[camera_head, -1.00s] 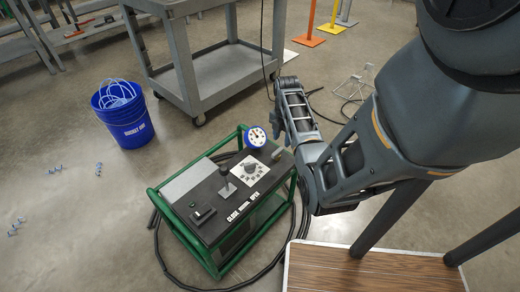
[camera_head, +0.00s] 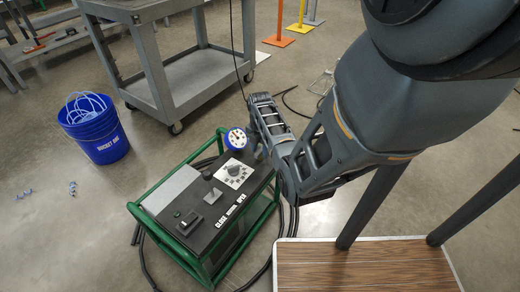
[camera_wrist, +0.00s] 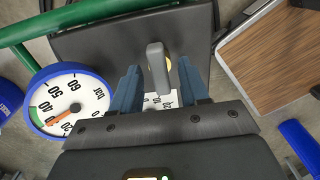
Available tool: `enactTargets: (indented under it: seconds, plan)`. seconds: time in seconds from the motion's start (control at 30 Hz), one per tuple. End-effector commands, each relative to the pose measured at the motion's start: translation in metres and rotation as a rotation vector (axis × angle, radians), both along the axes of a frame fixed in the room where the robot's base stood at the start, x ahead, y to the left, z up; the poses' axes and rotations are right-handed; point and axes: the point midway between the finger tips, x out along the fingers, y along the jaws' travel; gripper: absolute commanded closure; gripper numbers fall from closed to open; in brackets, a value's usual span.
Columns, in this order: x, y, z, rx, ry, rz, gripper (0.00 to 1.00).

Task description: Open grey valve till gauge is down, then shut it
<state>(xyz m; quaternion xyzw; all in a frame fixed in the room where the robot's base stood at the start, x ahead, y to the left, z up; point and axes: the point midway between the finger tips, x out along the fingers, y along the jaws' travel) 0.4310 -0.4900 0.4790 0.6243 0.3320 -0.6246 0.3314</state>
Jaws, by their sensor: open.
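The grey valve's lever handle (camera_wrist: 157,68) stands up from the dark panel (camera_wrist: 105,42) in the wrist view. My gripper (camera_wrist: 158,80) is open, with one blue-grey finger on each side of the handle. Whether either finger touches it I cannot tell. The blue-rimmed gauge (camera_wrist: 68,100) is at the left; its orange needle appears to point between 20 and 40. In the head view the gauge (camera_head: 236,139) stands at the cart's back corner. My arm mostly hides the valve there.
The panel of the green-framed cart (camera_head: 137,209) also carries a black lever (camera_head: 207,174), a white dial plate (camera_head: 234,174) and a black switch (camera_head: 188,222). A blue bucket (camera_head: 98,140), a grey trolley (camera_head: 150,60) and a wood-topped table (camera_head: 365,268) stand around it. Black hoses lie on the floor.

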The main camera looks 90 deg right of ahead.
Motion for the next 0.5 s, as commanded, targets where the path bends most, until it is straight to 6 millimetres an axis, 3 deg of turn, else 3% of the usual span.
enactTargets:
  seconds: [0.13, 0.5]
  plan:
    - [0.0001, -0.0002, 0.0005, 0.000, 0.000, 0.000, 0.56]
    - [0.0000, -0.0001, 0.0006, 0.000, 0.000, 0.000, 0.92]
